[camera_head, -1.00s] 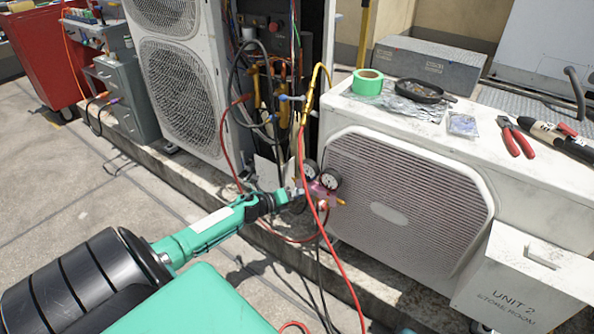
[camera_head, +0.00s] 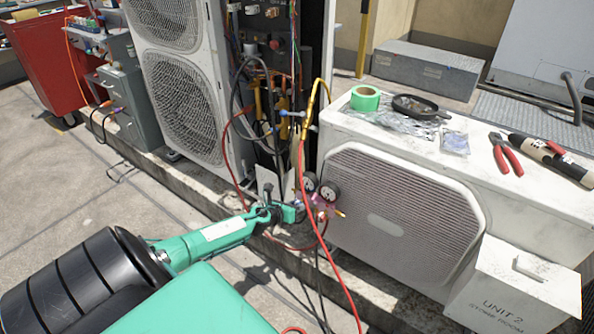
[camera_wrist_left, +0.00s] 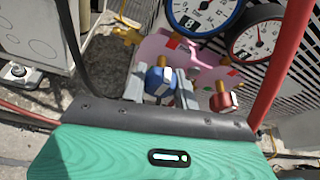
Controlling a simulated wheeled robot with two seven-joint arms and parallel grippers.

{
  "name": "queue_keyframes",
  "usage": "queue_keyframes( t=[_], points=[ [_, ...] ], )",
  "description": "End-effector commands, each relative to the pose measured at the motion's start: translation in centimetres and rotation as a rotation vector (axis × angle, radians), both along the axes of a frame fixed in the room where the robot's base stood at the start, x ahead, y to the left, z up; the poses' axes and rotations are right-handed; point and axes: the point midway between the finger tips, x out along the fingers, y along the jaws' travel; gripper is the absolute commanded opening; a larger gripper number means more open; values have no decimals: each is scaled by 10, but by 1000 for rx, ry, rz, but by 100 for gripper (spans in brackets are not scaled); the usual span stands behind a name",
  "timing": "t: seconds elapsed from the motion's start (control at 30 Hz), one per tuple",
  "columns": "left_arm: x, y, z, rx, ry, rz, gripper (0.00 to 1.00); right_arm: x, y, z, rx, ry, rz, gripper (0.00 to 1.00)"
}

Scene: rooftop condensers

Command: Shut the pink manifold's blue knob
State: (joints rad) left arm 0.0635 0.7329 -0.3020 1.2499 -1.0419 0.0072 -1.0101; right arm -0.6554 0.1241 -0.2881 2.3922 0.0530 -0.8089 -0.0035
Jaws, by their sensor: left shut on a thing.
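The pink manifold (camera_head: 321,208) hangs in front of the low condenser, with two round gauges (camera_head: 329,190) on top. In the left wrist view the pink manifold (camera_wrist_left: 152,47) shows with its blue knob (camera_wrist_left: 160,82) and a red knob (camera_wrist_left: 223,98) to the right. My left gripper (camera_head: 296,207) reaches the manifold's left side. In the wrist view its grey fingers (camera_wrist_left: 161,90) stand on both sides of the blue knob, shut on it. In the head view the blue knob is hidden behind the gripper. My right gripper is not in view.
A red hose (camera_head: 318,235) loops down in front of the manifold, and dark hoses run beside it. The low condenser (camera_head: 400,215) stands right behind. Open paving lies at left.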

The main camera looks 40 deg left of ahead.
Motion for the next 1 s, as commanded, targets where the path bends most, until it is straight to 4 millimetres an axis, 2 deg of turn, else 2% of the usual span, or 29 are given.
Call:
queue_keyframes(
  t=[0.53, 0.57, 0.63, 1.0],
  points=[
    [-1, -1, -2, 18, 4, -1, 7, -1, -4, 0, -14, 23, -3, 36],
    [-1, -1, -2, 18, 4, -1, 36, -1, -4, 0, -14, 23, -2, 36],
    [-1, -1, -1, 18, 4, -1, 49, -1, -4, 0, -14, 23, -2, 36],
    [-3, 0, 0, 18, 3, 0, 52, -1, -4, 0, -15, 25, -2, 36]
  ],
)
